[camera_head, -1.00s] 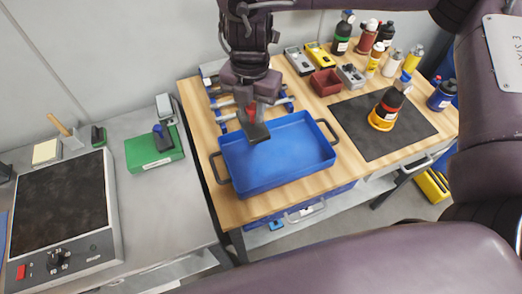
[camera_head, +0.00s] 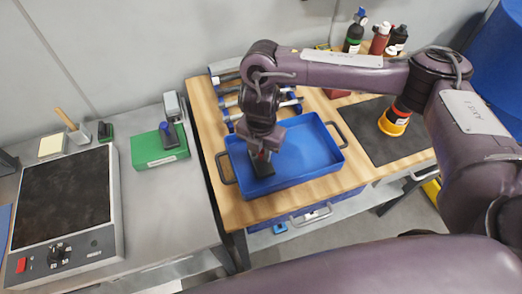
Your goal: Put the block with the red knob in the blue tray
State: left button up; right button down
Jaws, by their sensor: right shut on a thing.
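The blue tray (camera_head: 306,160) stands on the wooden table (camera_head: 245,211), with a grey handle at each end. My right gripper (camera_head: 261,155) points down into the left part of the tray. It is shut on the block with the red knob (camera_head: 262,168), a dark block whose knob is mostly hidden between the fingers. The block is low inside the tray; I cannot tell whether it touches the floor of the tray. My left gripper is not in view.
A blue-handled block stands on a green box (camera_head: 158,150) on the grey bench at left, beside a hotplate (camera_head: 65,200). A black mat (camera_head: 375,139) with an orange-based bottle (camera_head: 393,121) lies right of the tray. Several bottles stand behind.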

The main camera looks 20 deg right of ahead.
dwell(0.3)
jog(key=c, duration=1.6)
grip_release()
jog(key=shift+f, duration=0.2)
jog(key=o, duration=0.4)
jog(key=shift+r, duration=0.7)
notch_tip(320, 180, up, 11)
jog(key=shift+p, duration=0.45)
jog(key=shift+s+f, duration=0.1)
